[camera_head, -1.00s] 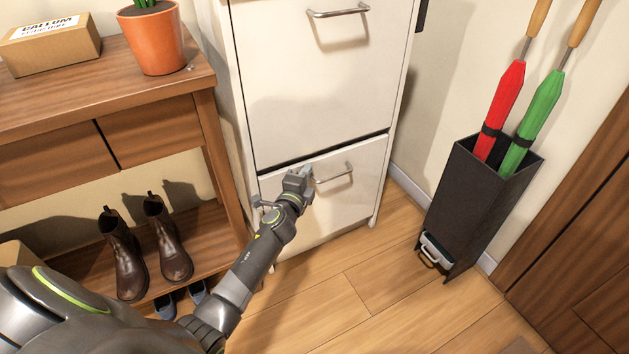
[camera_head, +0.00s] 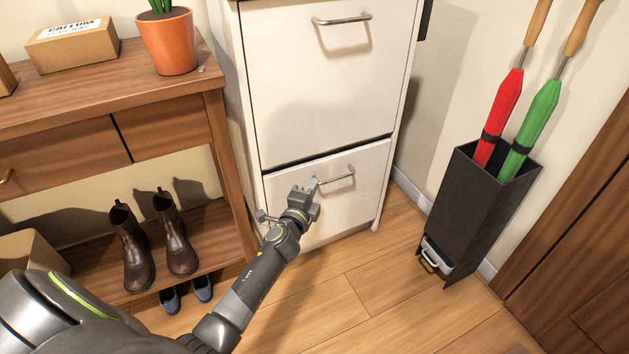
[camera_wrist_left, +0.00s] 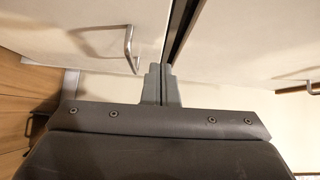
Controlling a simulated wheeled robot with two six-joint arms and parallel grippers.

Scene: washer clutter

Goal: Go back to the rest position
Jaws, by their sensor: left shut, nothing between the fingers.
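My left gripper (camera_head: 315,184) is shut and empty in front of the lower drawer of the white cabinet (camera_head: 320,100). Its tips show beside the left end of the lower drawer handle (camera_head: 336,180); I cannot tell from the head view whether they touch it. In the left wrist view the shut fingers (camera_wrist_left: 159,70) point at the cabinet, with a metal handle (camera_wrist_left: 130,48) just to their left and apart from them. The lower drawer front (camera_head: 345,205) sits slightly below a dark gap under the upper front. My right gripper is not in view.
A wooden shelf unit (camera_head: 170,110) at left holds a potted plant (camera_head: 167,42), a box (camera_head: 72,46) and brown boots (camera_head: 132,250). A black umbrella stand (camera_head: 475,215) with red and green umbrellas stands at right. The wooden floor between is clear.

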